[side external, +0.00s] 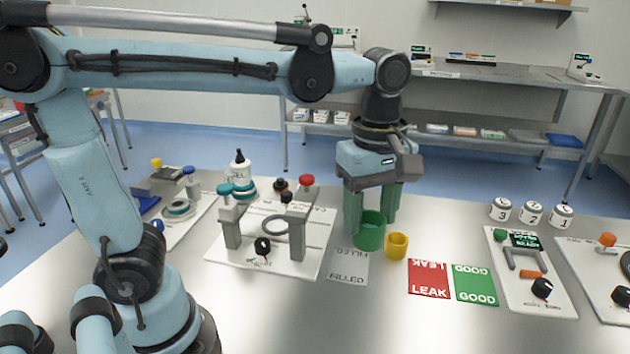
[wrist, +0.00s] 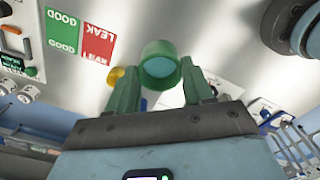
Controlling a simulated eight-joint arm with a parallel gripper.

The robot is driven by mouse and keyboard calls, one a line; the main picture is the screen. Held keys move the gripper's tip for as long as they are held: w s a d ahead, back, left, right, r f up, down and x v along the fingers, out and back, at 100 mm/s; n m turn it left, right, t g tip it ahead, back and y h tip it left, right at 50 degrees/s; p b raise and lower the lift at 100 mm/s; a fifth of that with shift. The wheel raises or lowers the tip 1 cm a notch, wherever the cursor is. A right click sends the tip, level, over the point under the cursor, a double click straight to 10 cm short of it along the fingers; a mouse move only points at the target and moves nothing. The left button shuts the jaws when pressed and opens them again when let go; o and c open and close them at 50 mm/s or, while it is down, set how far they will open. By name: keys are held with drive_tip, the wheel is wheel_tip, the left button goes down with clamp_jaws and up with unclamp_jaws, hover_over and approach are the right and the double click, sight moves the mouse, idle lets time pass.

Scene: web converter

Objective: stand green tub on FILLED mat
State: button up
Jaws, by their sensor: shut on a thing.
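The green tub (side external: 370,239) is between the fingers of my gripper (side external: 371,222), which is shut on it. The tub looks upright, with a lighter teal surface inside. The white FILLED mat (side external: 347,268) lies on the bench just in front and to the left of the tub in the side view. The tub's lower edge overlaps the mat's back right corner there; I cannot tell whether it touches the bench. In the wrist view the tub (wrist: 158,60) sits between both fingertips, and I cannot make out the FILLED mat.
A yellow cup (side external: 397,246) stands close to the tub's right. Red LEAK (side external: 429,279) and green GOOD (side external: 474,284) mats lie to the right. A white fixture board (side external: 310,262) with posts and knobs is close on the left. The bench front is clear.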

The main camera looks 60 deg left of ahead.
sight(367, 238)
wheel_tip(367, 238, down, 5)
drive_tip(key=shift+r, duration=0.1)
drive_tip(key=shift+w+a+f, duration=0.15)
drive_tip(key=shift+a+f, duration=0.1)
drive_tip(key=shift+f, duration=0.1)
drive_tip(key=shift+w+a+f, duration=0.85)
drive_tip(key=shift+a+f, duration=0.8)
drive_tip(key=shift+f, duration=0.15)
drive_tip(key=shift+w+a+f, duration=0.9)
drive_tip(key=shift+a+f, duration=0.75)
drive_tip(key=shift+f, duration=0.1)
drive_tip(key=shift+w+a+f, duration=0.85)
drive_tip(key=shift+a+f, duration=0.8)
drive_tip(key=shift+f, duration=0.15)
drive_tip(key=shift+f, duration=0.1)
drive_tip(key=o, duration=1)
drive_tip(key=shift+o, duration=0.2)
